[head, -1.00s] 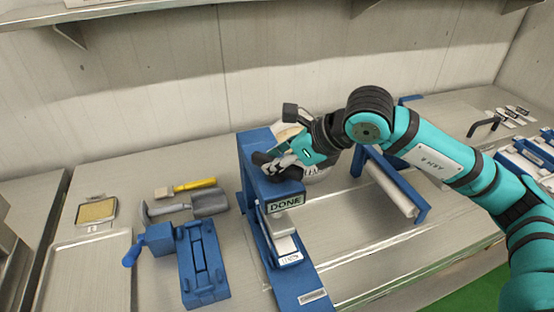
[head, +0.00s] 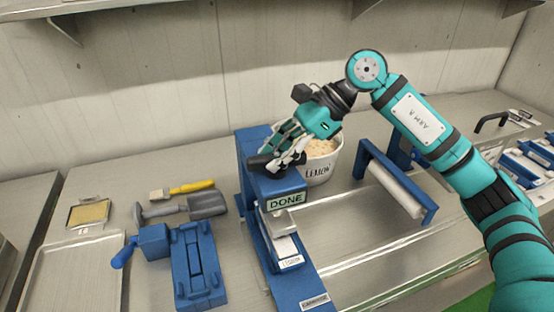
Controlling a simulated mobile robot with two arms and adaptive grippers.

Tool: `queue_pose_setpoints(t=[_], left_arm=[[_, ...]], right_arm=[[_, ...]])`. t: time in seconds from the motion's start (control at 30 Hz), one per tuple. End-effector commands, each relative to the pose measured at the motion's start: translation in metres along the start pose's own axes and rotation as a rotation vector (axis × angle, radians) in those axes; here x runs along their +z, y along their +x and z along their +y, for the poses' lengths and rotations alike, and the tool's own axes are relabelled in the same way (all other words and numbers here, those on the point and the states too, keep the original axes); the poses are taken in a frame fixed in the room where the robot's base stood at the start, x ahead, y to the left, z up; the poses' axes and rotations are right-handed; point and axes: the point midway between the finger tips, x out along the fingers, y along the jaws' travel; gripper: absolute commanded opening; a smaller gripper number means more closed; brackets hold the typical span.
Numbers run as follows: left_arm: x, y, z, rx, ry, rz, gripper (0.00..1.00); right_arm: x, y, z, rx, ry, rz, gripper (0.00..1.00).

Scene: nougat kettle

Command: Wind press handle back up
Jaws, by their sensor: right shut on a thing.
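The blue press (head: 246,152) stands near the middle of the bench in the head view, with a "DONE" sign (head: 286,201) on its front. Its dark handle (head: 258,163) is at the top of the press, partly covered by fingers. My right gripper (head: 277,160) reaches down from the upper right and is shut on the handle. Below the sign, a pale block (head: 285,247) sits in the press over a label that seems to read "LEMON". My left gripper is not in view.
A blue frame with a pale roller (head: 392,188) is further right. At left are a blue device (head: 196,262), a scoop (head: 207,204), a yellow-handled brush (head: 190,187) and a metal tray (head: 72,278).

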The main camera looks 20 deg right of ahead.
Motion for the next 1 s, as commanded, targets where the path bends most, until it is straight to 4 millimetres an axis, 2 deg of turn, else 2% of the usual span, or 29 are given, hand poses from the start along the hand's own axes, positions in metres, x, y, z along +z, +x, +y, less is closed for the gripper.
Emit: queue_pose_setpoints(t=[0.3,0.53,0.67,1.0], left_arm=[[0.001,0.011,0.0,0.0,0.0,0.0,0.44],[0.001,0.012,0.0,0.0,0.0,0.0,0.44],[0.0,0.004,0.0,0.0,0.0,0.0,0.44],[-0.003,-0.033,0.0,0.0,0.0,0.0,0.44]], right_arm=[[0.001,0.001,-0.001,0.213,-0.216,-0.002,0.0],[0.002,-0.001,-0.001,0.367,-0.37,0.0,0.0],[0.004,-0.003,-0.001,0.452,-0.452,0.002,0.0],[0.005,-0.005,-0.001,0.626,-0.625,0.005,0.0]])
